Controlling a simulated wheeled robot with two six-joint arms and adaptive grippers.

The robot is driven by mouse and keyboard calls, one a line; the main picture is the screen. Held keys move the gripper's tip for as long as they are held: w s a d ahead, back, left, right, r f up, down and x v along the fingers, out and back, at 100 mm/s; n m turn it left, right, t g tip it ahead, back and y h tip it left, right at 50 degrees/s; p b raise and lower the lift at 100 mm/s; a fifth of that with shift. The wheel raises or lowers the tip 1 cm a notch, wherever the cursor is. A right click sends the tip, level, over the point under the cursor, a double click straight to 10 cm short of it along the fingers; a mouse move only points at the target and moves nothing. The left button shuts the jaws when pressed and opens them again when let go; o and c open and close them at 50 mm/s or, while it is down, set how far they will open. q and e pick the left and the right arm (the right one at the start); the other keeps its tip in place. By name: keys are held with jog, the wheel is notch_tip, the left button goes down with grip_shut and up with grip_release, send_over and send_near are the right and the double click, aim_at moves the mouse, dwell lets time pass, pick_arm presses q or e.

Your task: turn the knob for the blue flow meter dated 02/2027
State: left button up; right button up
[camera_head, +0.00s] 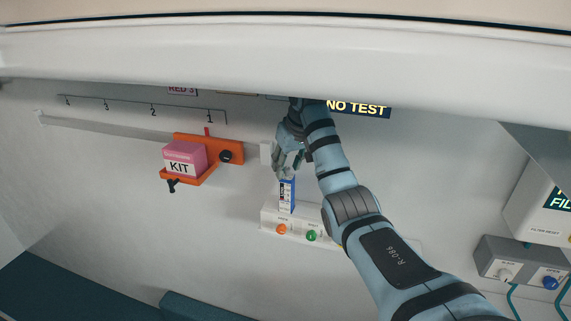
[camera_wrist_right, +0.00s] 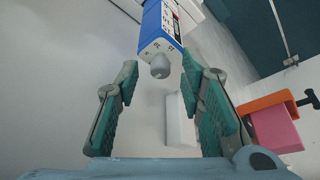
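A blue and white flow meter (camera_head: 287,194) stands on a white panel (camera_head: 268,218) near the middle of the head view. Its date is too small to read. In the right wrist view the blue meter (camera_wrist_right: 155,32) ends in a pale grey rounded knob (camera_wrist_right: 160,67). My right gripper (camera_head: 288,170) is at the upper end of the meter. It also shows in the right wrist view (camera_wrist_right: 160,76), open, with one finger on each side of the knob and visible gaps between. My left gripper is in no view.
The panel carries an orange knob (camera_head: 281,229) and a green knob (camera_head: 311,236). An orange bracket (camera_head: 231,144) holds a pink KIT box (camera_head: 182,162) at the left. A grey unit (camera_head: 499,258) with grey and blue knobs is at the right. A white overhang crosses the top.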

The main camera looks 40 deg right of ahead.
jog(key=shift+s+r, duration=0.15)
jog(key=shift+s, duration=0.05)
jog(key=shift+c, duration=1)
jog(key=shift+a, duration=0.1)
grip_shut()
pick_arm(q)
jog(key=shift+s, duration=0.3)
pick_arm(e)
jog(key=shift+m, duration=0.3)
jog(key=shift+a+m+g+h, duration=0.2)
jog(key=shift+m+h, duration=0.35)
jog(key=shift+m, duration=0.8)
jog(key=shift+a+m+g+h, duration=0.1)
jog(key=shift+m+g+h, duration=0.35)
jog(key=shift+m, duration=0.9)
jog(key=shift+w, duration=0.1)
grip_release()
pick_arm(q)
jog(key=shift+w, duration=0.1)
pick_arm(e)
jog(key=shift+o, duration=1)
jog(key=shift+w+d, duration=0.1)
